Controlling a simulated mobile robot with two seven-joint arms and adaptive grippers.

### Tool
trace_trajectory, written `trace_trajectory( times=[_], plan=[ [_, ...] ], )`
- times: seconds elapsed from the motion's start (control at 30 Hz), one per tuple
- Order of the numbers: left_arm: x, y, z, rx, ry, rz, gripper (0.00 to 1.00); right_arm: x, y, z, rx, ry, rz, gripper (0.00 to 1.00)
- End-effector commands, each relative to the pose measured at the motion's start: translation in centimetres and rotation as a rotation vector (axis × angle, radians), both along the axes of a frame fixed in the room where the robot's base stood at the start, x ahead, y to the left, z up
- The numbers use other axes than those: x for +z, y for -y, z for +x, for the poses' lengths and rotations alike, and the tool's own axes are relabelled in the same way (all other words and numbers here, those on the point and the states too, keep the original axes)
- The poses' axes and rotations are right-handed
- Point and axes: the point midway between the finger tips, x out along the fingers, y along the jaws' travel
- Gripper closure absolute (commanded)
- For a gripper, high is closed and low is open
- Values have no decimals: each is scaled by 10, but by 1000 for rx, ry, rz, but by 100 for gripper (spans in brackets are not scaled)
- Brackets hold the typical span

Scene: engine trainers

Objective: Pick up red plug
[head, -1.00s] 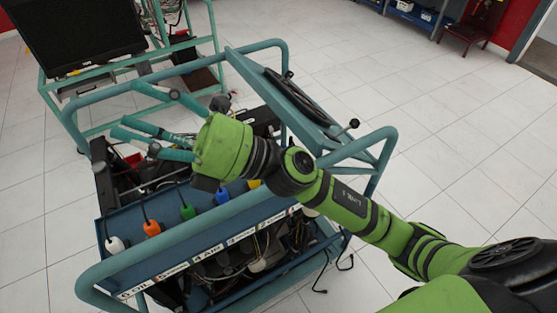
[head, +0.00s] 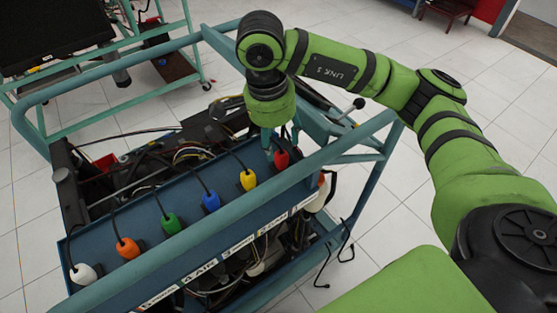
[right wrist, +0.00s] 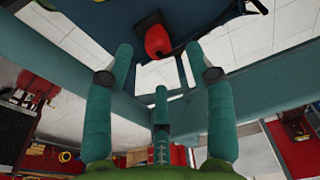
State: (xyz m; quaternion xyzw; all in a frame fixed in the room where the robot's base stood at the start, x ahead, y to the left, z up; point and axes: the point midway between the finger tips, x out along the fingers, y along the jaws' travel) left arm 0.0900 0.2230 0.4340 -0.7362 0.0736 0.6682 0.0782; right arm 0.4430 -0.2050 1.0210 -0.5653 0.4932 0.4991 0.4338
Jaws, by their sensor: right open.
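The red plug (head: 281,158) stands at the right end of a row of plugs on the blue panel of the engine trainer. It has a black cord. In the right wrist view the red plug (right wrist: 157,40) lies just beyond the fingertips, roughly centred between them. My right gripper (head: 281,138) points down close above the red plug in the head view. Its teal fingers are spread open with nothing between them, as the right wrist view (right wrist: 158,62) shows. Whether a finger touches the plug cannot be told. My left gripper is not in view.
Yellow (head: 248,180), blue (head: 211,201), green (head: 171,223), orange (head: 128,248) and white (head: 84,273) plugs line the blue panel (head: 190,190). The teal frame rail (head: 200,235) runs in front of the row. A second trainer stands behind at the left.

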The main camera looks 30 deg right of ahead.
Motion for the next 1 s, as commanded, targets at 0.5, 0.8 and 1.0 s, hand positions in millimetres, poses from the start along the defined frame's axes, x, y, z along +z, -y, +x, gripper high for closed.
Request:
trace_trajectory(
  times=[0.5,0.8,1.0],
  plan=[
    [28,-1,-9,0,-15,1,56,-58,10,0,0,-5,3,45],
    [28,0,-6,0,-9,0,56,-63,10,1,2,-1,5,57],
    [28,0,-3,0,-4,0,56,-63,9,1,2,-2,5,99]
  ],
)
